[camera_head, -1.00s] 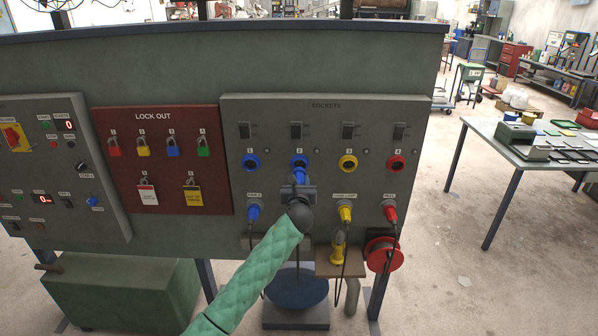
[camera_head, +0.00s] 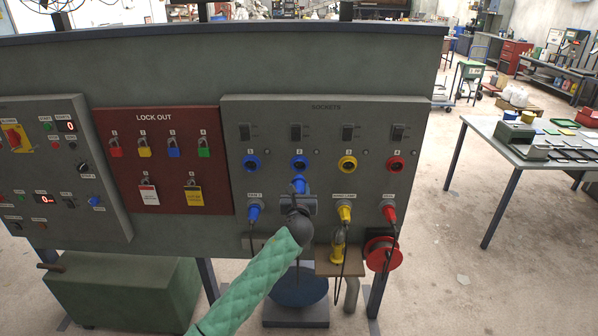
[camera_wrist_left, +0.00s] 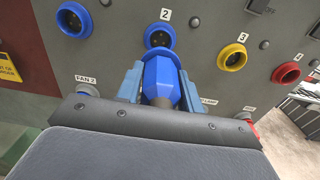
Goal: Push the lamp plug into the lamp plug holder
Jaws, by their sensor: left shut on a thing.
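My left gripper (camera_head: 298,204) is shut on a blue plug (camera_head: 299,184), below blue socket 2 (camera_head: 299,163) on the grey sockets panel. In the left wrist view, the blue plug (camera_wrist_left: 162,80) stands between my left gripper's fingers (camera_wrist_left: 158,88). Its front end overlaps the lower rim of socket 2 (camera_wrist_left: 160,37) in the picture and looks apart from it. A label beside the fingers is partly hidden, and any holder behind the gripper is hidden. I cannot read which plug or holder is the lamp's. My right gripper is not in view.
Another blue plug (camera_head: 254,212), a yellow plug (camera_head: 344,212) and a red plug (camera_head: 389,212) sit in the lower row with hanging cables. A yellow handled item (camera_head: 338,247) and a red reel (camera_head: 380,254) are to the lower right. Yellow socket 3 (camera_head: 348,163) and red socket 4 (camera_head: 395,164) are empty.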

